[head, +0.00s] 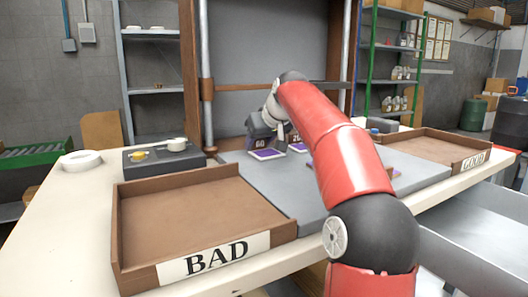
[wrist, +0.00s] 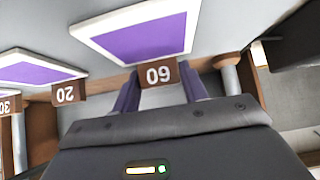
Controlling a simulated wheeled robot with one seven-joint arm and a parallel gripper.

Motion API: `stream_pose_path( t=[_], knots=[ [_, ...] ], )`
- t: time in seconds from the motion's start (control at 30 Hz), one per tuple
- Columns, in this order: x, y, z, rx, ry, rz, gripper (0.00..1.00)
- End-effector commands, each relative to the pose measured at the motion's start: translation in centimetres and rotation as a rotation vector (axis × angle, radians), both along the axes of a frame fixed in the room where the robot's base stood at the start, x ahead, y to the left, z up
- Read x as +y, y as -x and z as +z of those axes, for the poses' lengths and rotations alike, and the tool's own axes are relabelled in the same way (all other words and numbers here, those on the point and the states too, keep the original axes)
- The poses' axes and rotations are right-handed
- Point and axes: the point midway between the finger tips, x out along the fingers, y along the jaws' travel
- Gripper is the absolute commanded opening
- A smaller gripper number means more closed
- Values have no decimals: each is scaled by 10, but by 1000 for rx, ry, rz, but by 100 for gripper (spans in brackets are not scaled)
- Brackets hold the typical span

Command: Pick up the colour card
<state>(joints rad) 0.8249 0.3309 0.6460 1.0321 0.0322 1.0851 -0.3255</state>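Several purple cards with white borders lie by brown blocks with numbers. In the wrist view, the colour card (wrist: 140,38) by the block marked 60 (wrist: 159,74) is largest, just ahead of my gripper (wrist: 160,95). My two fingers are apart, one on each side of the 60 block in the picture; whether they touch it I cannot tell. No card is between them. Another purple card (wrist: 35,70) lies by the block marked 20 (wrist: 68,94). In the head view, the card by 60 (head: 266,154) lies on the grey mat, and my gripper is partly hidden there behind my arm.
A brown tray marked BAD (head: 190,211) stands at the front left, empty. A tray marked GOOD (head: 425,150) is at the right. A dark control box (head: 163,158) and a white ring (head: 81,160) sit at the left. The grey mat (head: 290,184) is clear in front.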

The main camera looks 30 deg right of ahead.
Motion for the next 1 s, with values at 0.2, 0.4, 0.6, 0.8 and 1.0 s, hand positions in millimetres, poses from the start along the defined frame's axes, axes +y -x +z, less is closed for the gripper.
stream_pose_path(
  t=[0.2, 0.4, 0.6, 0.8, 1.0],
  knots=[
    [0, 0, 0, 0, 0, 0, 19],
    [0, 0, 1, -1, 0, 0, 19],
    [1, -1, 18, -2, 0, 1, 19],
    [1, -1, 60, -4, -1, 2, 19],
    [0, -1, 92, -1, 0, 1, 19]
  ],
)
